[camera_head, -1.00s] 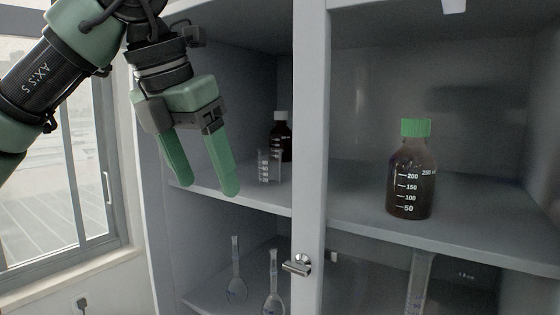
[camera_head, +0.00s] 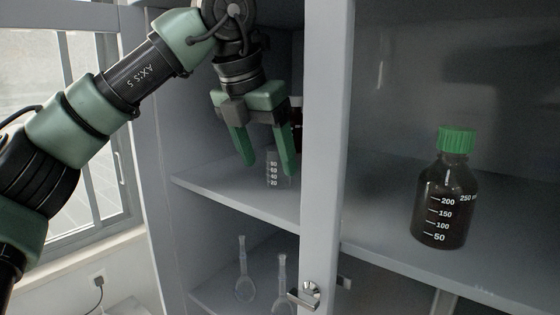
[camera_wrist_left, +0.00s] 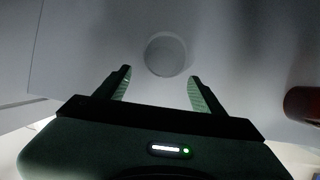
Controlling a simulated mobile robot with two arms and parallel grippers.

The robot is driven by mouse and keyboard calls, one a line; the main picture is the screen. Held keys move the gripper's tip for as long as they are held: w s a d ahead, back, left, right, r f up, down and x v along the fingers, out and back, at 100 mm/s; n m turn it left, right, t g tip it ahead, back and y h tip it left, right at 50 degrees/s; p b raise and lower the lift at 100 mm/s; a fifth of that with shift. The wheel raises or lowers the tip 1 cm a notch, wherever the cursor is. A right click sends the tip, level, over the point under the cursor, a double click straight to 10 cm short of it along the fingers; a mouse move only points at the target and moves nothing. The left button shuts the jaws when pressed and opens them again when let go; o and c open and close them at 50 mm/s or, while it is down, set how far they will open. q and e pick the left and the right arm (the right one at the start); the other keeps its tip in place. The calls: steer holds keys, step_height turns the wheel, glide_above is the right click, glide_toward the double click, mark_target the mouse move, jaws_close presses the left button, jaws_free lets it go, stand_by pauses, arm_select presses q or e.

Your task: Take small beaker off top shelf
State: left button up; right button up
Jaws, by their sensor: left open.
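The small beaker (camera_head: 279,176) is clear glass with white marks and stands upright on the top shelf (camera_head: 225,187) of the cabinet's left section. In the left wrist view, the beaker (camera_wrist_left: 166,54) shows from above as a pale circle just beyond the fingertips, roughly centred between them. My left gripper (camera_head: 268,168) is open and empty, fingers pointing down. In the head view its right finger overlaps part of the beaker. The left wrist view shows both fingers (camera_wrist_left: 158,78) apart. My right gripper is not seen.
A dark bottle (camera_head: 297,130) with a white cap stands close behind the beaker, partly hidden. A cabinet divider (camera_head: 326,150) is to the right. A green-capped brown bottle (camera_head: 443,203) stands in the right section. Flasks (camera_head: 244,280) stand on the lower shelf.

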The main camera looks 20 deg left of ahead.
mark_target(279, 164)
arm_select(q)
steer(key=shift+w+d+r+p, duration=0.2)
steer(key=shift+w+r+p, duration=0.05)
steer(key=shift+w+p, duration=0.35)
steer(key=shift+w+d+r+p, duration=0.2)
steer(key=shift+w+p, duration=0.35)
steer(key=p+x, duration=0.1)
steer(key=x, duration=0.1)
steer(key=shift+d+f, duration=0.1)
steer(key=shift+f, duration=0.2)
steer(key=shift+w+f, duration=0.3)
steer(key=shift+f, duration=0.2)
steer(key=shift+s, duration=0.1)
steer(key=shift+c, duration=0.3)
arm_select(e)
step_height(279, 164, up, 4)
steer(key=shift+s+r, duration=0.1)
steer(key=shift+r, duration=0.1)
arm_select(q)
steer(key=c, duration=1.4)
